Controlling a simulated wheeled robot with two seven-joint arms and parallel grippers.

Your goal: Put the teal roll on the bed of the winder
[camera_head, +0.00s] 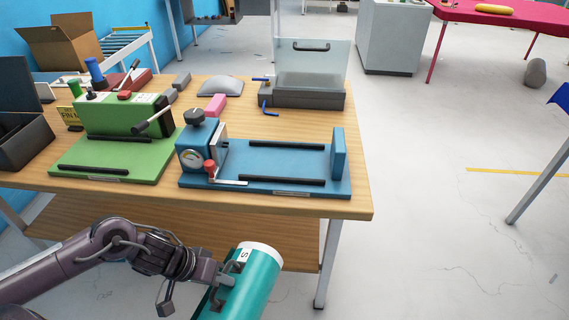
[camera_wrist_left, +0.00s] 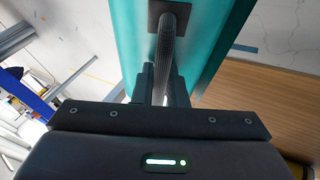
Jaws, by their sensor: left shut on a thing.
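The teal roll (camera_head: 250,285) has a white end and a small white label marked S. It is in front of and below the table's front edge, at the bottom of the head view. My left gripper (camera_head: 222,279) is shut on the roll's dark handle, which also shows between the fingers (camera_wrist_left: 165,85) in the left wrist view; the teal surface (camera_wrist_left: 213,40) is behind it. A blue machine (camera_head: 265,165) with a flat bed, two black rails and an end plate stands at the table's front right. A green machine (camera_head: 125,120) with a crank stands left of it. I cannot tell which is the winder.
The wooden table (camera_head: 355,190) has a lower shelf (camera_head: 150,235). A clear-lidded device (camera_head: 310,90), a pink block (camera_head: 215,104) and a grey dome (camera_head: 220,86) sit behind the blue machine. The blue bed is bare between its rails. Floor at right is mostly open.

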